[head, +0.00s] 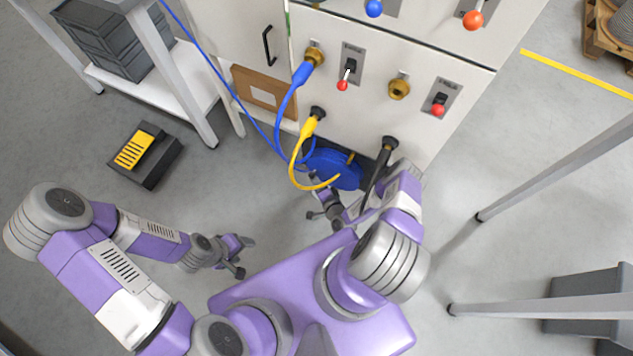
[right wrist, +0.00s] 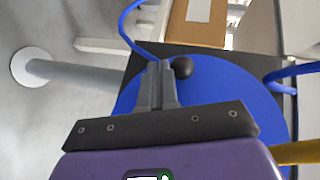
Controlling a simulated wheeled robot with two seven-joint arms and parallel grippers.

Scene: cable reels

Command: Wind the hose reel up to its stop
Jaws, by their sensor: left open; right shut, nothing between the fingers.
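The hose reel is a blue disc (head: 338,168) low at the front of the white cabinet, partly hidden by my right arm and a yellow hose. It fills much of the right wrist view (right wrist: 225,85). A black ball knob (right wrist: 182,67) shows in front of the disc. My right gripper (right wrist: 158,72) is shut and empty, its fingertips just left of the knob; I cannot tell whether they touch it. In the head view my right gripper (head: 315,183) is at the reel's lower left. My left gripper (head: 245,257) is open and empty over the floor, left of the reel.
The cabinet (head: 455,155) carries a blue plug (head: 302,73), a yellow plug (head: 309,127) and red-knobbed switches. Blue and yellow hoses hang by the reel. A black and yellow pedal (head: 135,150) lies on the floor. A cardboard box (right wrist: 197,22) is beyond the reel.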

